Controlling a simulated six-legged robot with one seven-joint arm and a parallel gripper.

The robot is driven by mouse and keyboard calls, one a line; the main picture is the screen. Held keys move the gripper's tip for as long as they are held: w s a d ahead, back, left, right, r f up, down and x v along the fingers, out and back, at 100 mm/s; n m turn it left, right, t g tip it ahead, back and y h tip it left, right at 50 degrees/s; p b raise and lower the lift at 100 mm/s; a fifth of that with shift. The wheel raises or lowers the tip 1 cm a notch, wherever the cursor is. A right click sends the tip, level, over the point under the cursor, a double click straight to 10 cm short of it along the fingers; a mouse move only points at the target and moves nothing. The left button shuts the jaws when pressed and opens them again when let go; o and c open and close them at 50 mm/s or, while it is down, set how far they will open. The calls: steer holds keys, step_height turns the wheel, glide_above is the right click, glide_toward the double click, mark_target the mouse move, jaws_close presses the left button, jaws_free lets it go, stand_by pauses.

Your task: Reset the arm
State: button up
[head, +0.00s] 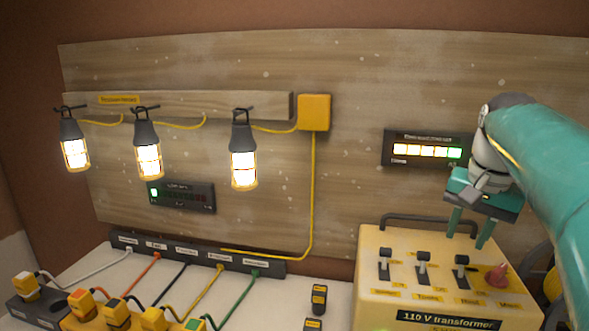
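My gripper (468,228) is at the right of the head view, at the end of my teal arm. Its two teal fingers point down and stand apart with nothing seen between them. It is above the back part of the yellow 110 V transformer (390,304), near the switches. The transformer has a row of black toggle switches (423,268) and a red knob (497,275) on its top. I cannot tell whether the fingers touch anything.
Three lit lamps (149,160) hang from a wooden rail at left. A yellow box (314,112) feeds a yellow cable downward. A socket strip (190,254) holds several coloured cables. Black-and-yellow plugs (319,298) lie on the bench. A lit indicator panel (427,149) is beside my arm.

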steer(key=s+a+f+n+t, duration=0.1)
steer(key=s+a+f+n, duration=0.3)
steer(key=s+a+f, duration=0.2)
steer(key=s+a+f+n+t, duration=0.2)
steer(key=s+a+f+n, duration=0.2)
steer(key=s+a+f, duration=0.3)
steer(key=a+f, duration=0.3)
steer(key=a, duration=0.2)
steer(key=shift+s+f, duration=0.15)
steer(key=shift+s, duration=0.15)
